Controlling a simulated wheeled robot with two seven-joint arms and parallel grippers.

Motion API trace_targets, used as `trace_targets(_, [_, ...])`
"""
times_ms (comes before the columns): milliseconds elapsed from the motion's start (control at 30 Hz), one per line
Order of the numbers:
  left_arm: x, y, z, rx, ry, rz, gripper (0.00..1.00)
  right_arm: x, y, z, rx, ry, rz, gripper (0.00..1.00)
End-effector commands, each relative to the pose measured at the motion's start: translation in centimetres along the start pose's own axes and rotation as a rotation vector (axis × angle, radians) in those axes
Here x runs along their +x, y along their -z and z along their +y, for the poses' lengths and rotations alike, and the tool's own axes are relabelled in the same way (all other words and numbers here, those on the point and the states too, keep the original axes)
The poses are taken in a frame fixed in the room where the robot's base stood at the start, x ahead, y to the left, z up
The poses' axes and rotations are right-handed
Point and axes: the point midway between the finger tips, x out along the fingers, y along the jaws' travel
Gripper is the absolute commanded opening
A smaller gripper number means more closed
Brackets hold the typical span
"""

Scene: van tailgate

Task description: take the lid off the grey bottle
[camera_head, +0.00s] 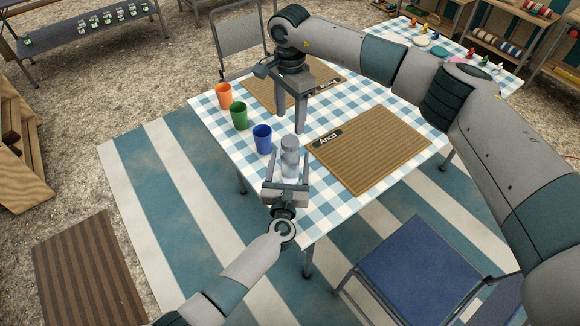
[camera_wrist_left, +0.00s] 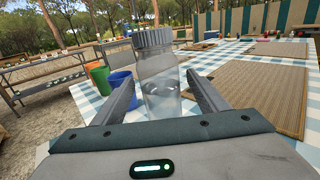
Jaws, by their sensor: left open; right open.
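The grey bottle (camera_head: 290,163) stands upright near the table's front left edge, with its grey ribbed lid (camera_head: 290,142) on top. In the left wrist view the clear bottle body (camera_wrist_left: 160,85) and the lid (camera_wrist_left: 152,38) are large and near. My left gripper (camera_head: 288,172) is open, with one finger on each side of the bottle's body; the wrist view shows gaps between the fingers (camera_wrist_left: 163,98) and the bottle.
Orange (camera_head: 224,95), green (camera_head: 239,116) and blue (camera_head: 262,138) cups stand along the table's left side; the blue one is close to the bottle. Woven mats (camera_head: 370,148) lie on the checked tablecloth (camera_head: 372,100). A blue chair (camera_head: 420,262) stands at the front right.

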Motion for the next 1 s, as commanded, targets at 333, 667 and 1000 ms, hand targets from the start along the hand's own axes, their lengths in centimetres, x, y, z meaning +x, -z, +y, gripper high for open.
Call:
trace_targets(333, [1.37, -0.03, 0.00, 0.000, 0.000, 0.000, 0.67, 0.00, 0.00, 0.00, 0.000, 0.000, 0.000, 0.55])
trace_targets(667, [1.35, -0.02, 0.01, 0.000, 0.000, 0.000, 0.31, 0.00, 0.00, 0.00, 0.000, 0.000, 0.000, 0.55])
trace_targets(1000, [1.33, -0.01, 0.02, 0.000, 0.000, 0.000, 0.00, 0.00, -0.01, 0.00, 0.026, 0.000, 0.000, 0.55])
